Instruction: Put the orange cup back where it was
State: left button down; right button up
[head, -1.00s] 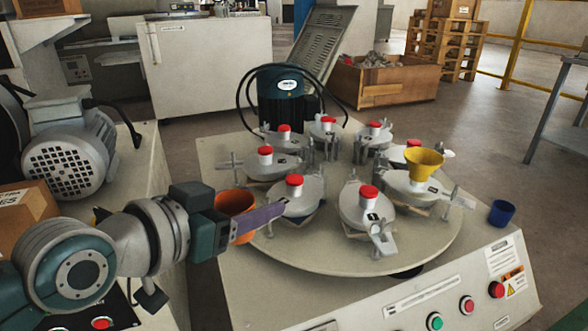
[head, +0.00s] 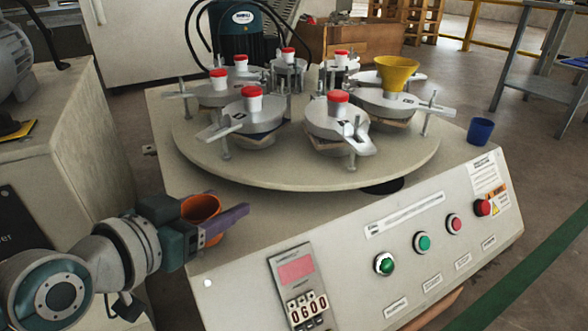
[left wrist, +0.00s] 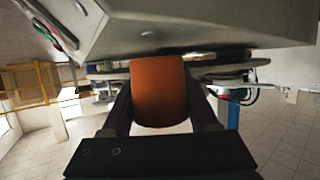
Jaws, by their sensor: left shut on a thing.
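The orange cup (head: 203,212) is held upright in my left gripper (head: 222,216), at the front left edge of the machine in the head view. The gripper's fingers are closed around its sides. In the left wrist view the orange cup (left wrist: 160,90) fills the space between the two dark fingers. The cup appears to be near the machine's left corner; I cannot tell if it touches the surface. My right gripper is not in view.
The machine has a round turntable (head: 300,172) with several clamped, red-capped holders and a yellow funnel (head: 396,74). A blue cup (head: 481,130) stands at the right corner. The sloped front panel (head: 350,265) carries buttons and a display. A grey cabinet (head: 85,150) stands left.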

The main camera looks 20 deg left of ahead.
pick_arm(q)
jog(key=shift+f, duration=0.85)
jog(key=shift+r, duration=0.2)
jog(key=shift+f, duration=0.2)
jog(key=shift+c, duration=0.8)
grip_release()
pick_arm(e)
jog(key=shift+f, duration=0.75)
pick_arm(q)
jog(key=shift+s+r, duration=0.2)
jog(key=shift+r, duration=0.15)
jog(key=s+d+r+g+p, duration=0.1)
jog(key=s+r+g+p, duration=0.1)
jog(key=s, duration=0.5)
jog(key=s+d+r+g+p, duration=0.2)
jog(key=s+r+g, duration=0.1)
jog(key=s+g, duration=0.2)
jog(key=s+d+r+g+y+p, duration=0.1)
jog(key=s+d+r+g+p, duration=0.1)
jog(key=s, duration=0.7)
jog(key=shift+s+r+m+g+p, duration=0.2)
jog(key=shift+m+g+p, duration=0.2)
jog(key=shift+g, duration=0.3)
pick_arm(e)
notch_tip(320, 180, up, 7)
